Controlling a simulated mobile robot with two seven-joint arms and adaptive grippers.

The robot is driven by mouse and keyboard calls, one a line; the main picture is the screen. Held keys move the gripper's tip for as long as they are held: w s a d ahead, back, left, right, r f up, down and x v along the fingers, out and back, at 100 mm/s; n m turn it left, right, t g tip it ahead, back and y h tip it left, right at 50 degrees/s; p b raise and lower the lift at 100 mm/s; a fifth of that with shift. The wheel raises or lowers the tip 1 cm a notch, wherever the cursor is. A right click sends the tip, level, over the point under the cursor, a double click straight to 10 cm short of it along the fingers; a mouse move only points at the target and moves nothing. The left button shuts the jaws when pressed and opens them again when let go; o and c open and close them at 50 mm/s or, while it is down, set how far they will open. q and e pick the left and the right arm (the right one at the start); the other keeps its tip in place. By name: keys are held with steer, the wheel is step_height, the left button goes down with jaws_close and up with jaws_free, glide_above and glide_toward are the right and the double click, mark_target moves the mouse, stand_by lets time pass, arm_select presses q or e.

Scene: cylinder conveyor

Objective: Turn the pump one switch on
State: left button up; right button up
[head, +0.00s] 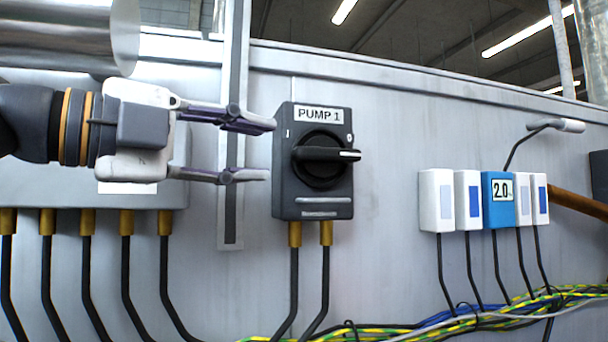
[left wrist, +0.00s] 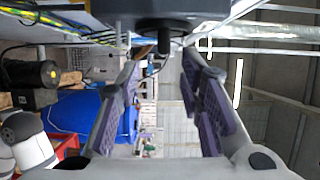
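The pump one switch is a dark grey box (head: 312,204) labelled "PUMP 1" on the light panel. Its black rotary handle (head: 327,154) lies horizontal, with its white-marked end pointing right. A small mark resembling "0" is at the box's right edge and one resembling "I" at its left. My left gripper (head: 271,150) is open and empty, with its fingertips close to the box's left side. In the left wrist view, the box (left wrist: 165,10) and protruding handle (left wrist: 164,42) are at the top, beyond the spread fingers (left wrist: 160,68).
A grey junction box (head: 60,190) with several cables is behind my left arm. A vertical metal rail (head: 231,215) runs left of the switch. White modules (head: 436,200) and a blue "2.0" display (head: 498,215) are at right. Loose cables (head: 480,312) run below.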

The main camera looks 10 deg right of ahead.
mark_target(313, 152)
arm_select(q)
steer(key=x, duration=0.4)
steer(key=p+x, duration=0.1)
steer(key=x, duration=0.2)
steer(key=s+x, duration=0.1)
steer(key=x, duration=0.3)
steer(key=shift+w+d+r+p, duration=0.15)
steer(key=shift+d+r+p, duration=0.1)
steer(key=shift+d+p, duration=0.2)
steer(key=shift+w, duration=0.15)
arm_select(e)
steer(key=shift+w+r+t, duration=0.5)
steer(key=shift+w+r, duration=0.3)
steer(key=shift+r, duration=0.25)
arm_select(q)
steer(key=shift+c, duration=0.5)
jaws_close()
